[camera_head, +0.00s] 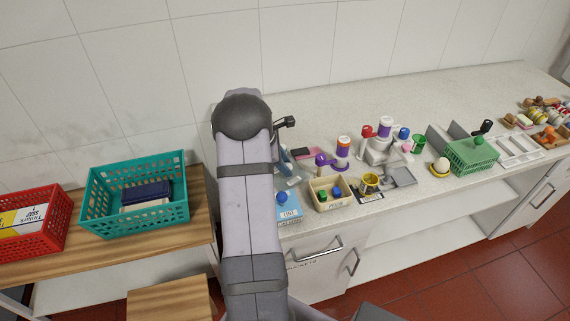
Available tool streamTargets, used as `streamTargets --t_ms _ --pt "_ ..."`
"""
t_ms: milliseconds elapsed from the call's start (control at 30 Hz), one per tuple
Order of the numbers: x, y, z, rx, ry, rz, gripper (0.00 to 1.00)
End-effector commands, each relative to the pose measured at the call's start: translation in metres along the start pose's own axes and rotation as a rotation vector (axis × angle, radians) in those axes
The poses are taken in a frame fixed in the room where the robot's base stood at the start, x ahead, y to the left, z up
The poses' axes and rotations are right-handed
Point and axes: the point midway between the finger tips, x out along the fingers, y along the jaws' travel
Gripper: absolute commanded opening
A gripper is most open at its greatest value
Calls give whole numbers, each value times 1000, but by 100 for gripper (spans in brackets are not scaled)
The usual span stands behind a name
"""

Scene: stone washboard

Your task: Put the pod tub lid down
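My arm stands upright in the middle of the view and hides its own far end. A small dark part of my arm shows right of the elbow, but no fingertips are visible. A light blue tub (289,214) marked 100 stands at the counter's front left, partly behind my arm, with a round blue thing (282,197) at its top. A beige tub (325,205) to its right is open and holds small blue and green pieces. I cannot tell the pod tub lid apart; bluish parts right of my arm are too small and covered to name.
The pale counter (330,115) is clear along the wall. Several jars, a yellow cup (370,182), an egg (442,164) and a green basket (472,157) crowd its front. Teal (140,219) and red (62,232) baskets stand on a wooden shelf at left.

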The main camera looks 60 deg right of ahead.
Motion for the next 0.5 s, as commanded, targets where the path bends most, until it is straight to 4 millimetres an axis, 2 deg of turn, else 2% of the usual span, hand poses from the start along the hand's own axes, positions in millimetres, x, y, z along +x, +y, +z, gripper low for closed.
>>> streamTargets --t_ms 33,67,500 --pt "0 0 0 0 0 0 39" --pt "0 0 0 0 0 0 44" --pt "-6 1 1 0 0 1 44"
